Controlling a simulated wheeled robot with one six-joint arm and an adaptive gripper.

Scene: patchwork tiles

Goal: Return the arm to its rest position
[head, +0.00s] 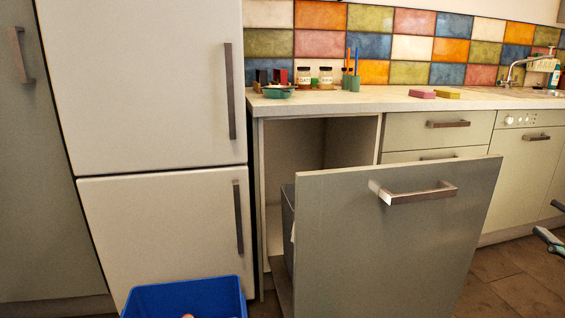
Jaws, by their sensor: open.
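The tips of my gripper (546,218) show at the right edge in the head view, in front of the lower cabinets. Its two fingers are apart and nothing shows between them. The rest of my arm is out of the picture. A tall grey-green pull-out front (400,240) with a metal bar handle (420,193) stands drawn out from under the counter. My gripper is to the right of this front and apart from its handle. A dark bin (288,215) shows partly behind the front.
A blue crate (185,297) stands on the floor before the white fridge (145,80). The counter (385,100) holds jars (326,77), a green bowl (277,91) and sponges (422,94). Brown floor (515,270) is clear at lower right.

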